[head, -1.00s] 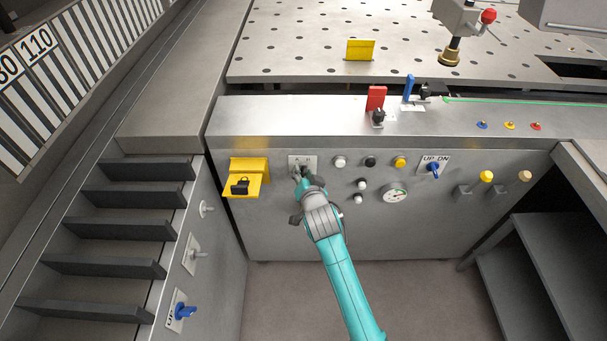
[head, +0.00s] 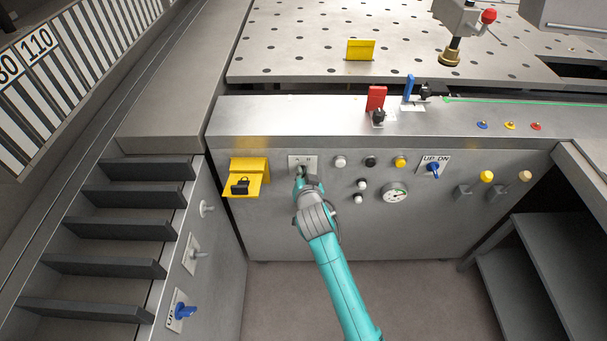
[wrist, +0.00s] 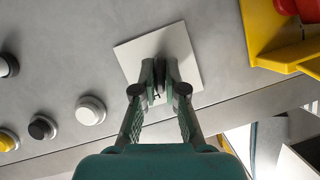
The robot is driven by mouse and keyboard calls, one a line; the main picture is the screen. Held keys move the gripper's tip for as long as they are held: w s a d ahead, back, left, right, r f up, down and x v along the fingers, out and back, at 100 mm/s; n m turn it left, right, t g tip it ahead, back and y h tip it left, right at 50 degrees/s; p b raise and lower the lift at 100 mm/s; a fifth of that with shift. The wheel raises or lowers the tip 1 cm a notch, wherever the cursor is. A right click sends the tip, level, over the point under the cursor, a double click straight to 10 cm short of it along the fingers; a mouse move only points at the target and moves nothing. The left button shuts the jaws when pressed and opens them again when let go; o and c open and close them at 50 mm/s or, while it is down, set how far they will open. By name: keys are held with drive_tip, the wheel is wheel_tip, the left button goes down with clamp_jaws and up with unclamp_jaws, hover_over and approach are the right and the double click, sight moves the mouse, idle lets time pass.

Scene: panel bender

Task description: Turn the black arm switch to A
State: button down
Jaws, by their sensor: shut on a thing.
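The black arm switch (wrist: 160,75) sits on a pale square plate (wrist: 185,48) on the machine's front panel. In the wrist view my gripper (wrist: 160,88) has its two fingertips closed on the switch, one on each side. Most of the switch is hidden between the fingers, so I cannot tell which way it points. In the head view the lettered plate (head: 302,160) shows above my gripper (head: 301,174), and the gripper covers the switch there.
A yellow holder (head: 247,168) with a black item is left of the plate. The floor (head: 290,300) below is clear.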

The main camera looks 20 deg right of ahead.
drive_tip(key=n+h, duration=0.1)
drive_tip(key=n+g+h, duration=0.1)
drive_tip(key=n, duration=0.1)
drive_tip(key=shift+a+n, duration=0.2)
drive_tip(key=shift+n, duration=0.1)
drive_tip(key=shift+n+h, duration=1.2)
drive_tip(key=shift+n, duration=0.2)
drive_tip(key=c, duration=1.2)
unclamp_jaws()
drive_tip(key=shift+c, duration=0.2)
drive_tip(key=v, duration=1.2)
